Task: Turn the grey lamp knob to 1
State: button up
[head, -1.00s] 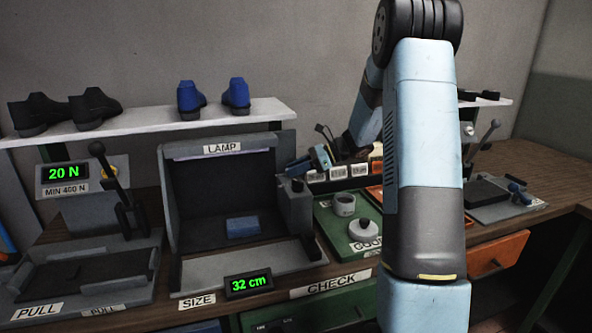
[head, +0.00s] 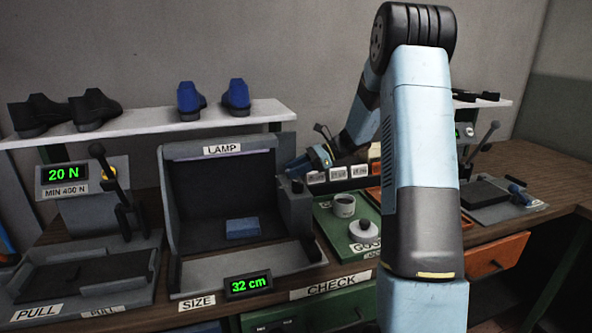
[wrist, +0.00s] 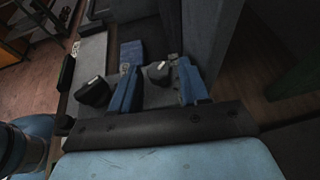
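The lamp booth (head: 222,190) has a LAMP label on top and a blue block (head: 242,227) inside. A grey box (head: 295,208) stands on its right side, with a small dark knob (head: 297,185) on top; its setting is too small to read. My gripper (head: 306,164) is just above and behind that box. In the wrist view my gripper (wrist: 158,92) is open, its two blue fingers apart. A dark piece with a white mark (wrist: 158,72) shows between the fingers, probably the knob; I cannot tell whether they touch it. A second dark piece (wrist: 94,91) lies left of the fingers.
A shelf (head: 150,120) with dark and blue shoes is above the booth. A lever (head: 108,172) with a 20 N display (head: 64,175) stands left.

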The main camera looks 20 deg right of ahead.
jog(key=shift+o, duration=0.6)
jog(key=v, duration=1.3)
jog(key=shift+d, duration=0.4)
jog(key=shift+r, duration=0.1)
jog(key=s+a+r+n+g+h, duration=0.1)
jog(key=s+a+r+n+h, duration=0.3)
jog(key=s+a, duration=0.4)
jog(key=s+a+r+n+h, duration=0.3)
jog(key=s+a+r+n, duration=0.15)
jog(key=s, duration=0.45)
jog(key=s+a+n+t+h, duration=0.2)
jog(key=s+n+t+h, duration=0.3)
jog(key=s+n, duration=0.5)
jog(key=s+h, duration=0.1)
jog(key=s, duration=0.8)
jog(key=shift+a+f+n, duration=0.2)
jog(key=shift+f+n, duration=0.05)
jog(key=shift+n, duration=0.1)
